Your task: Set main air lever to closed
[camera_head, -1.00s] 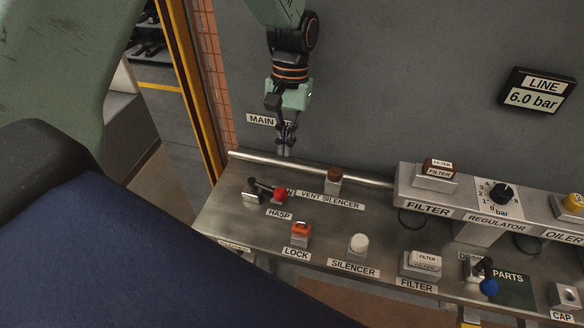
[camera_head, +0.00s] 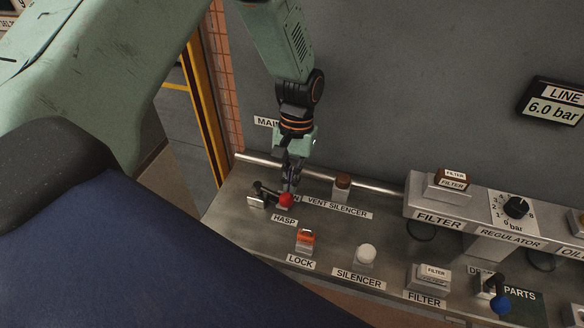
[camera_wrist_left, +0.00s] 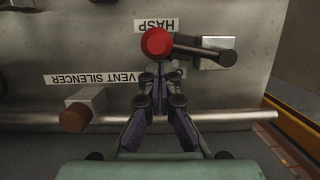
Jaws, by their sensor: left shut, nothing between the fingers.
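The main air lever is a dark bar with a red knob (camera_head: 286,199) at its right end, mounted at the left of the metal bench, above the HASP label (camera_head: 284,220). In the left wrist view the red knob (camera_wrist_left: 156,43) shows close in front of the fingertips, with the dark lever arm (camera_wrist_left: 205,51) running right to its metal block. My left gripper (camera_head: 292,184) is shut and empty, just behind the knob. In the left wrist view its fingertips (camera_wrist_left: 161,82) lie just below the knob; I cannot tell whether they touch it. My right gripper is out of view.
A silver rail (camera_head: 385,188) runs along the bench's back edge. The brown vent silencer (camera_head: 342,184), orange lock (camera_head: 305,240) and white silencer (camera_head: 366,255) stand near the lever. A display (camera_head: 556,101) reads 6.0 bar.

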